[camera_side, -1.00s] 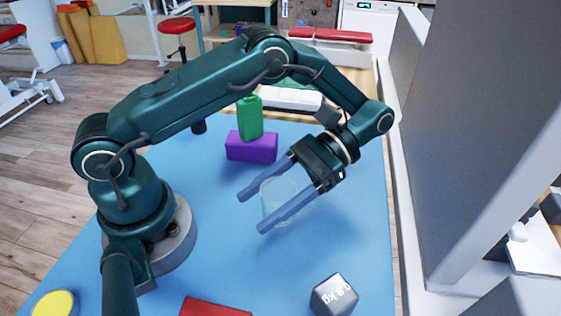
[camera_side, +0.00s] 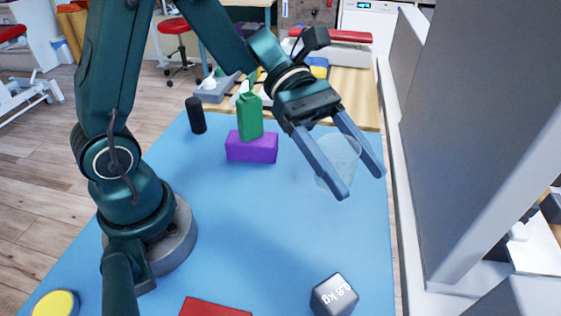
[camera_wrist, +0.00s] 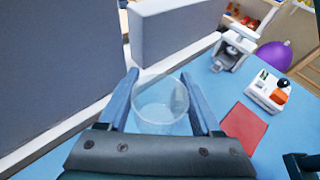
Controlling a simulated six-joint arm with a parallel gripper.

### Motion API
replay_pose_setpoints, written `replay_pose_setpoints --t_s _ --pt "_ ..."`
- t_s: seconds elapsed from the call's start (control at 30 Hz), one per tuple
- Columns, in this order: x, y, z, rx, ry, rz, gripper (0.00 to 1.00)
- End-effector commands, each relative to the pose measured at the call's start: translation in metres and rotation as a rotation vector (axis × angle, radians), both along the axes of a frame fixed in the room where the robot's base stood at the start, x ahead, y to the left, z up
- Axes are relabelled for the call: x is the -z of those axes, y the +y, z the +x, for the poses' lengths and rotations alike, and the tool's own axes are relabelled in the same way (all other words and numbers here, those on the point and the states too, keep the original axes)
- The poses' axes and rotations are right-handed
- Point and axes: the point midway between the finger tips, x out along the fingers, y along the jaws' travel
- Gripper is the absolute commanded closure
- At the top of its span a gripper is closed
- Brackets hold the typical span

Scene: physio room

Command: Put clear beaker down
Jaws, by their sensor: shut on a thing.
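The clear beaker (camera_side: 339,158) is see-through and hangs between the two long blue fingers of my gripper (camera_side: 360,184) in the side view. My gripper is shut on it and holds it above the blue mat (camera_side: 240,215), toward the mat's right side. The beaker looks tilted in the side view. In the wrist view the beaker (camera_wrist: 160,104) sits between the fingertips of my gripper (camera_wrist: 158,90), with its round rim visible.
A green bottle (camera_side: 250,117) stands on a purple block (camera_side: 252,146). A black cylinder (camera_side: 196,115) is at the back left. A 0.8 kg cube (camera_side: 334,296) and a red flat piece (camera_side: 213,306) lie at the front. The mat's middle is clear. A grey wall (camera_side: 475,130) rises at right.

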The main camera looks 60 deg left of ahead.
Motion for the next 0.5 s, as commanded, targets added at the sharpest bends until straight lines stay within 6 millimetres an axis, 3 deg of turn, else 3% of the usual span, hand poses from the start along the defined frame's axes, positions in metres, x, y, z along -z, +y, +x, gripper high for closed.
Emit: replay_pose_setpoints --t_s 0.3,0.5 --pt "-0.015 0.013 0.026 -0.255 -0.001 -0.001 0.93" --pt "0.011 0.012 0.025 -0.245 0.008 -0.002 0.93"
